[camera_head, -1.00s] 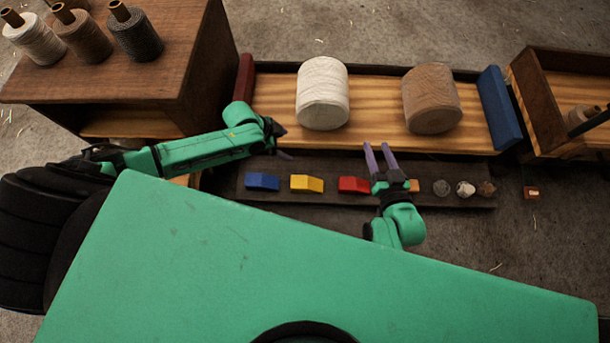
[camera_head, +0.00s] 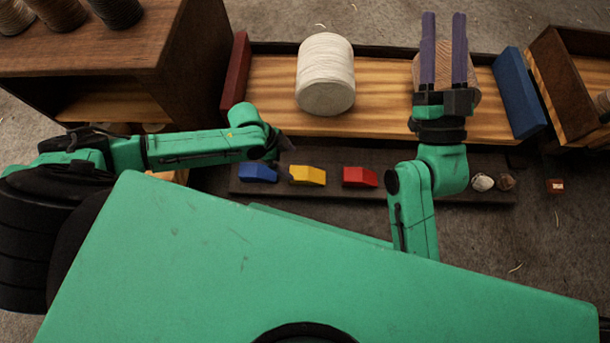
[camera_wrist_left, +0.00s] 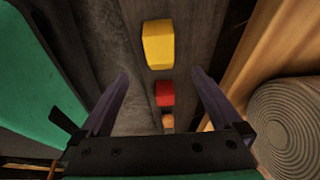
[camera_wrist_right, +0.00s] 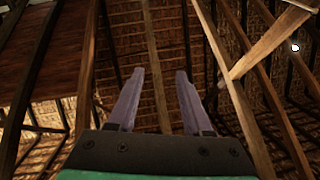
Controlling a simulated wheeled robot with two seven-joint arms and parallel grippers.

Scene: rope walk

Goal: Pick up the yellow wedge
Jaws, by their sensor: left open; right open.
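The yellow wedge (camera_head: 307,175) lies on a dark board between a blue wedge (camera_head: 258,172) and a red wedge (camera_head: 360,177). In the left wrist view the yellow wedge (camera_wrist_left: 158,45) shows ahead of the fingers, with the red wedge (camera_wrist_left: 165,94) between them in the picture. My left gripper (camera_head: 285,144) is open and empty, above and left of the yellow wedge in the head view; its fingers are mostly hidden there. My right gripper (camera_head: 444,18) is open and empty, in front of the tan spool in the head view. Its wrist view shows only roof beams and thatch.
A wooden tray (camera_head: 385,105) behind the board holds a white spool (camera_head: 326,75) and a tan spool (camera_head: 420,70). Its ends are a red block (camera_head: 236,75) and a blue block (camera_head: 519,93). A dark cabinet stands left. Small stones lie at the board's right end.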

